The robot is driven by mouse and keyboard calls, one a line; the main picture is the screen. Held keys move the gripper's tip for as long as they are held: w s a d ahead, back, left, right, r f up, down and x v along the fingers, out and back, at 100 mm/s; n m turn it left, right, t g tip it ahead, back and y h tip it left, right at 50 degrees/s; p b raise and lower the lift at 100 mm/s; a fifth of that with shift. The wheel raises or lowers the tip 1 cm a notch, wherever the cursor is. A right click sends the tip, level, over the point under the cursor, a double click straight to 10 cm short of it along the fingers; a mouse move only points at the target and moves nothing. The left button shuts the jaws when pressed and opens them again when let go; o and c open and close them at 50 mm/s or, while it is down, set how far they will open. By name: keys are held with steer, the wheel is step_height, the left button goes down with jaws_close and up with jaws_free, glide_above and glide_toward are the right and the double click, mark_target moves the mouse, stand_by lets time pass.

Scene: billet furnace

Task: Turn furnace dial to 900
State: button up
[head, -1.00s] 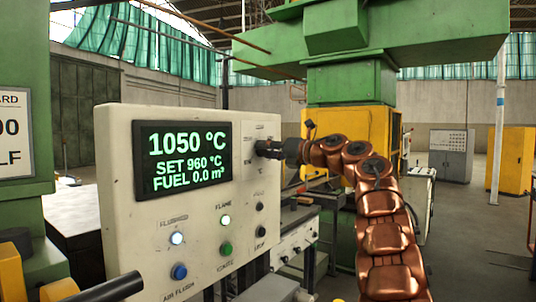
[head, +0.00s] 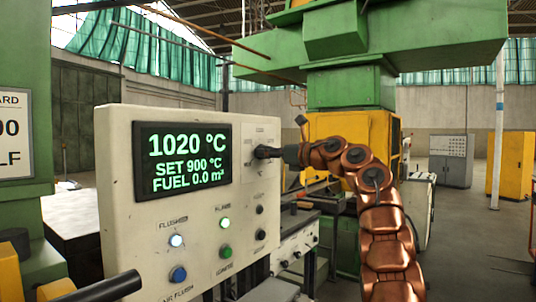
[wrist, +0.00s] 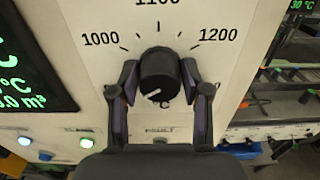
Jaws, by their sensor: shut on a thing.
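The furnace dial (wrist: 160,77) is a black round knob on the cream control panel (head: 115,215). In the wrist view its white pointer mark points to the lower left, and the labels 1000, 1100 and 1200 show around it; a 900 label is not visible. My gripper (wrist: 160,84) is shut on the dial, one finger on each side. In the head view my gripper (head: 268,152) hides most of the dial at the panel's upper right. The display (head: 183,160) reads 1020 °C, SET 900 °C, FUEL 0.0 m³.
Open floor (head: 465,225) lies to the right.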

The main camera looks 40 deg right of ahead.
stand_by(0.4)
steer(key=o, duration=1.2)
steer(key=shift+c, duration=0.2)
steer(key=v, duration=1.2)
steer(key=shift+w, duration=0.1)
